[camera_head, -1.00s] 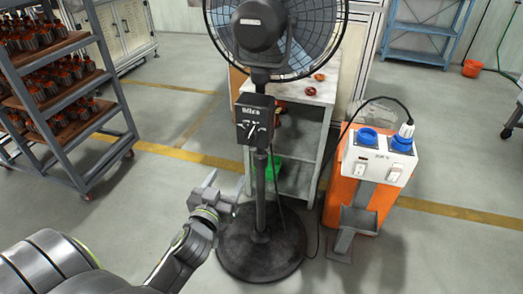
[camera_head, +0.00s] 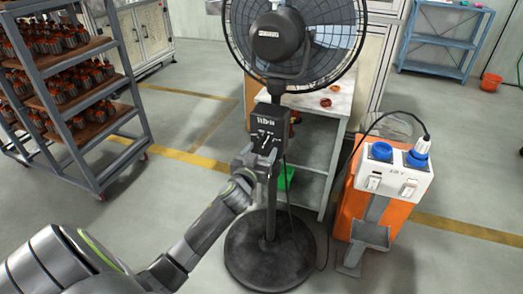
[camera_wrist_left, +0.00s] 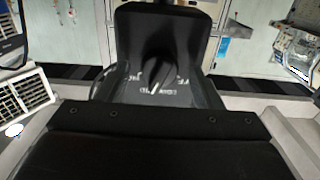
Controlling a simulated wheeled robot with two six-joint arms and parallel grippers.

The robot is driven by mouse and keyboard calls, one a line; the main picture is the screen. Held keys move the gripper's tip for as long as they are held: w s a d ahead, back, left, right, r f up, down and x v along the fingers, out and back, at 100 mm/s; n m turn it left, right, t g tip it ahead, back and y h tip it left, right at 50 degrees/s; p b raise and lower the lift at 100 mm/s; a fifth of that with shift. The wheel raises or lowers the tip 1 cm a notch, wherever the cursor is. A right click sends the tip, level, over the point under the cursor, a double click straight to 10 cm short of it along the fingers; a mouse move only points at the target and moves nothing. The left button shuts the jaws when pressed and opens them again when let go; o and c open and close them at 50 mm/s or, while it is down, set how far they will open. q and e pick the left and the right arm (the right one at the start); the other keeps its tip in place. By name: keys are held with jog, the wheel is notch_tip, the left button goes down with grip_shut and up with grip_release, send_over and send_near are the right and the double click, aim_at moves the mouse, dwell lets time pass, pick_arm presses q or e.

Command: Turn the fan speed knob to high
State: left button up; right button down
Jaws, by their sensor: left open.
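The standing fan (camera_head: 285,35) has a black control box (camera_head: 264,118) on its pole, with a dark knob (camera_head: 266,141) on the front. In the left wrist view the knob (camera_wrist_left: 158,72) is in the middle of the box face, its white mark pointing down toward small white lettering that I cannot read surely. My left gripper (camera_head: 262,158) is open just in front of the lower part of the box. It partly hides the box's lower edge and the pole. I cannot tell whether it touches the knob. My right gripper is not in view.
A round black fan base (camera_head: 268,262) stands on the floor. An orange cabinet (camera_head: 352,212) with a socket panel is at the right, its cable near the pole. A grey table (camera_head: 345,98) stands behind, and a shelf rack (camera_head: 122,118) is at the left.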

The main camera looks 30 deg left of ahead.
pick_arm(q)
jog(key=shift+w+a, duration=0.1)
jog(key=shift+w, duration=0.35)
jog(key=c, duration=1)
jog(key=shift+o, duration=0.2)
jog(key=shift+m, duration=0.3)
jog(key=m, duration=0.3)
jog(key=shift+m+p, duration=0.3)
jog(key=shift+p, duration=0.05)
jog(key=shift+m+p, duration=0.35)
jog(key=shift+m, duration=1.55)
jog(key=shift+a, duration=0.1)
